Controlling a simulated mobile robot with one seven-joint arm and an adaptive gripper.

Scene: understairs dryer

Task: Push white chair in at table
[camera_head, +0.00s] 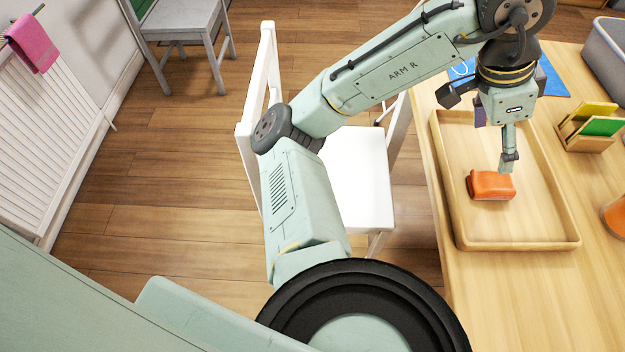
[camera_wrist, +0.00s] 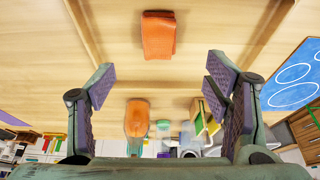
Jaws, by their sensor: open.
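The white chair (camera_head: 359,180) stands left of the wooden table (camera_head: 480,310), its seat towards the table and its backrest on the left. My arm crosses in front of the chair and hides part of its backrest and seat. My gripper (camera_head: 509,160) is over the wooden tray on the table, just above an orange block-like object (camera_head: 491,185). In the wrist view my gripper (camera_wrist: 160,95) shows two fingers wide apart with nothing between them. The orange object also shows there (camera_wrist: 158,36), beyond the fingertips.
The wooden tray (camera_head: 458,232) lies at the table's left edge. A holder with green and yellow cards (camera_head: 585,142), a grey bin (camera_head: 607,55) and a blue sheet (camera_head: 552,82) are on the table. Wooden floor left of the white chair is clear.

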